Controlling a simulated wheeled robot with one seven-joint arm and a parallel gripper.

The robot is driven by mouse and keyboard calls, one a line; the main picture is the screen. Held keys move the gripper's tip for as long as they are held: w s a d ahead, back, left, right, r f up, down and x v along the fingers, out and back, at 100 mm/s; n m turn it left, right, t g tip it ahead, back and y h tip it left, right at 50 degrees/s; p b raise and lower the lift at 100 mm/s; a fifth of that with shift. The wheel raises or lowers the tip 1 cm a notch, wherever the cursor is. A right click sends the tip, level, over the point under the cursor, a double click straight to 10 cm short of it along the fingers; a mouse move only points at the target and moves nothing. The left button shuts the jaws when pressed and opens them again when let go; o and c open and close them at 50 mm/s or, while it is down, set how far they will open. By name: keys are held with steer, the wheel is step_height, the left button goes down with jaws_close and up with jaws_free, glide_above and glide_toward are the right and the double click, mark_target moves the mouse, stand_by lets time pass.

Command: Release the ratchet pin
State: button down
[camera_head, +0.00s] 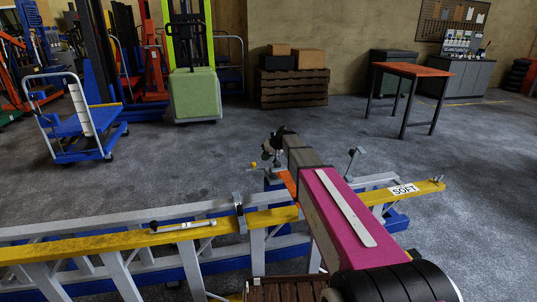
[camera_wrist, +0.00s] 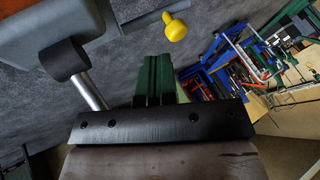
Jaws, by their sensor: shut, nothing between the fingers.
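A small yellow knob, likely the ratchet pin's handle (camera_wrist: 175,27), stands out on a thin grey rod near the top of the wrist view. In the head view a small yellow knob (camera_head: 253,165) shows just left of my arm's far end. My gripper (camera_wrist: 155,65) shows as green fingers shut together in front of a black plate, with nothing between them. The fingers point toward the knob's side but are visibly apart from it. In the head view my arm hides most of the jack there.
A yellow and grey rail frame (camera_head: 100,243) runs across the front, with a SOFT label (camera_head: 403,190) at right. A grey cylinder with a dark collar (camera_wrist: 85,85) lies left of the fingers. A lever-like handle (camera_head: 183,227) lies on the rail. Open floor lies beyond.

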mark_target(253, 164)
steer(key=x, duration=0.4)
steer(key=shift+a+f, duration=0.15)
steer(key=shift+f, duration=0.05)
steer(key=shift+s+a, duration=0.2)
steer(key=shift+a, duration=0.8)
steer(key=shift+s+a, duration=0.15)
steer(key=shift+a, duration=0.85)
steer(key=shift+s+r, duration=0.1)
steer(key=shift+r, duration=0.05)
